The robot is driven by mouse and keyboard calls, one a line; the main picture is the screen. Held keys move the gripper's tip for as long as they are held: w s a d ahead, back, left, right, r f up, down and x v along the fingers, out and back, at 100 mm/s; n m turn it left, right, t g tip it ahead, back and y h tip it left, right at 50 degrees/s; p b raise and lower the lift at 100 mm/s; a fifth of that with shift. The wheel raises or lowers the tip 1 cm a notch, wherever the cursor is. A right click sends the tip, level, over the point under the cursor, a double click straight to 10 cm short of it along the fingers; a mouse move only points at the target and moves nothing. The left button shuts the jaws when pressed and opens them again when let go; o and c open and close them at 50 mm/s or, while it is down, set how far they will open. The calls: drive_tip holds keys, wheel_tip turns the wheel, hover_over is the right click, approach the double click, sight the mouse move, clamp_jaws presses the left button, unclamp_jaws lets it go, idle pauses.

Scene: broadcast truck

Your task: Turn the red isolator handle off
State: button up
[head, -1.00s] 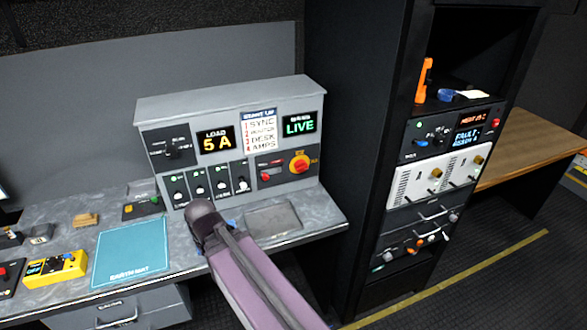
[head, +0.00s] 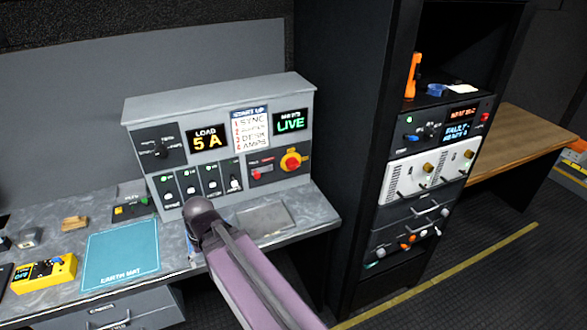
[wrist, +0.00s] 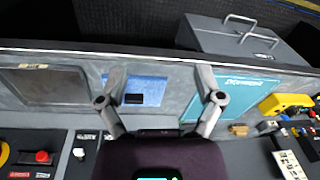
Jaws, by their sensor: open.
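The red isolator handle (head: 290,161) sits on a round yellow plate at the right end of the grey desk console (head: 218,95). In the wrist view only a sliver of a yellow round part (wrist: 3,153) shows at the left edge, with a red knob (wrist: 41,157) beside it. My gripper (wrist: 162,75) is open and empty above the desk, its two fingers wide apart. It is apart from the handle, off to one side of it. In the head view my arm hides the gripper.
A blue card (wrist: 150,87) with a black piece lies on the desk below my fingers. A grey pad (head: 265,218) and the teal earth mat (head: 120,254) lie nearby. A tall black rack (head: 345,150) stands right of the desk. The console display reads LIVE (head: 290,122).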

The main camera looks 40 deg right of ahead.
drive_tip(key=w+d+f+m+t+y+b, duration=0.3)
drive_tip(key=w+d+m+t+b, duration=0.2)
drive_tip(key=w+b, duration=0.15)
drive_tip(key=m+t+h+b, duration=1.1)
drive_tip(key=m+b, duration=0.2)
drive_tip(key=m, duration=1.1)
approach(294, 167)
drive_tip(key=shift+v, duration=1.15)
drive_tip(key=shift+w, duration=0.1)
drive_tip(key=x, duration=1.3)
drive_tip(key=shift+w+d+f, duration=0.1)
drive_tip(key=shift+w+d, duration=0.05)
drive_tip(key=shift+w, duration=0.1)
